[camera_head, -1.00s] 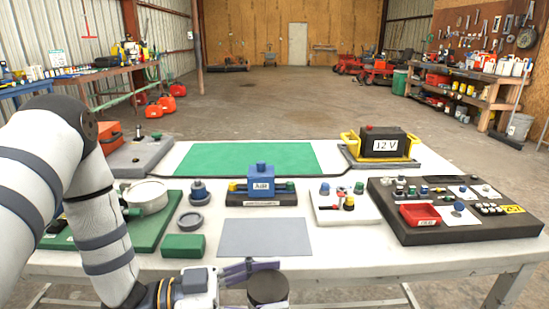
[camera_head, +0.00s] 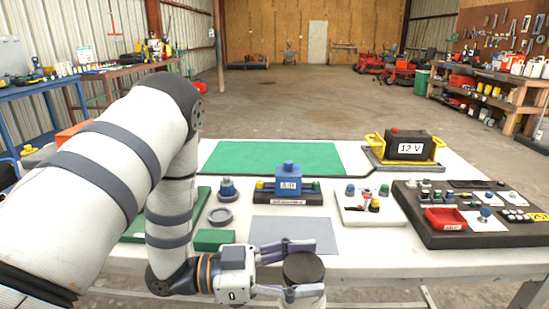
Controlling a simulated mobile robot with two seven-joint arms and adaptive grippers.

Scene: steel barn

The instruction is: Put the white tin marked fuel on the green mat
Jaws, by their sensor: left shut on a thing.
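My left gripper (camera_head: 300,269) is shut on a round tin with a dark lid (camera_head: 303,267). It holds the tin at the near edge of the white table. A little of the tin's side seems pale below the lid; no fuel marking can be read, and most of the side is hidden. The green mat (camera_head: 270,158) lies flat and bare at the back of the table, beyond the tin. My right gripper is not in view.
A blue block on a dark stand (camera_head: 288,183) stands between the tin and the mat. A grey plate (camera_head: 292,231) lies nearer. A 12 V battery (camera_head: 408,146) sits right of the mat. A black tray with a red bin (camera_head: 446,218) fills the right side.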

